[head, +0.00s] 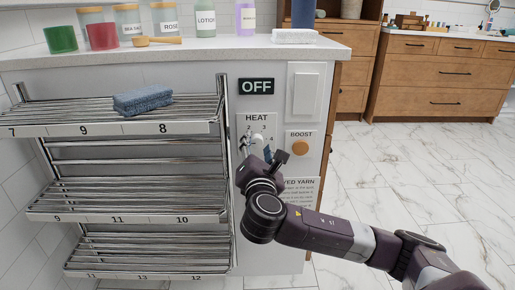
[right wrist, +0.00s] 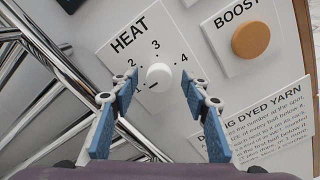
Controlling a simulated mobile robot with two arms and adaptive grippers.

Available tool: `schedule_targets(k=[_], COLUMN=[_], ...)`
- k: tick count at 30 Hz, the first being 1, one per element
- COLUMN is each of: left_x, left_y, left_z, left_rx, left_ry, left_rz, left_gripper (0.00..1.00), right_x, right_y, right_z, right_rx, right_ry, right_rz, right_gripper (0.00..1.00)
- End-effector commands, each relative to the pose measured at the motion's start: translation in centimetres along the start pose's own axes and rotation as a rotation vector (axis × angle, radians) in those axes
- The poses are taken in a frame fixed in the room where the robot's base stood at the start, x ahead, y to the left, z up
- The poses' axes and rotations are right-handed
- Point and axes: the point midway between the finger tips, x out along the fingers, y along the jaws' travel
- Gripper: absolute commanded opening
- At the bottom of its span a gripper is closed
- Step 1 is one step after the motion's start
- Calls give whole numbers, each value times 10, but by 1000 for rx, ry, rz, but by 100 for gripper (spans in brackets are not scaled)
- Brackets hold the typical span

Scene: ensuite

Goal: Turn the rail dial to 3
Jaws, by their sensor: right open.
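The rail dial is a white round knob (right wrist: 158,77) on a white plate marked HEAT, on the cabinet's end panel. The numbers 2, 3 and 4 show around it in the right wrist view. A short dark mark shows at the knob's lower left, but I cannot tell surely which number it points at. My right gripper (right wrist: 158,108) is open, its blue-padded fingers on either side below the knob, apart from it. In the head view the right gripper (head: 262,150) is in front of the HEAT plate (head: 257,118) and hides most of the dial. My left gripper is not in view.
A black OFF display (head: 256,85) is above the plate, and a BOOST button (head: 300,147) is to its right. A chrome towel rail (head: 130,118) stands close on the left, with a blue folded cloth (head: 142,99) on its top shelf. Jars stand on the counter. Open floor is at right.

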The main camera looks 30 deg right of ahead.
Motion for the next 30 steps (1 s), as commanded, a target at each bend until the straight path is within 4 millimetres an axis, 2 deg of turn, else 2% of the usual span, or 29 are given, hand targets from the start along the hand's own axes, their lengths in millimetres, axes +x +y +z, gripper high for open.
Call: schedule_targets(k=[4, 15, 23, 30], left_x=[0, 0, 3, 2], left_y=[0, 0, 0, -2], left_z=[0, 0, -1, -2], left_rx=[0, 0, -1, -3], left_ry=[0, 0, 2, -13], left_rz=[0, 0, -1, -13], left_gripper=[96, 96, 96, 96], right_x=[0, 0, 0, -1], right_y=[0, 0, 0, 0], right_z=[0, 0, 0, 0], right_rx=[0, 0, 30, 155], right_ry=[0, 0, 1, 3], right_rz=[0, 0, -1, -4], right_gripper=[41, 1, 1, 1])
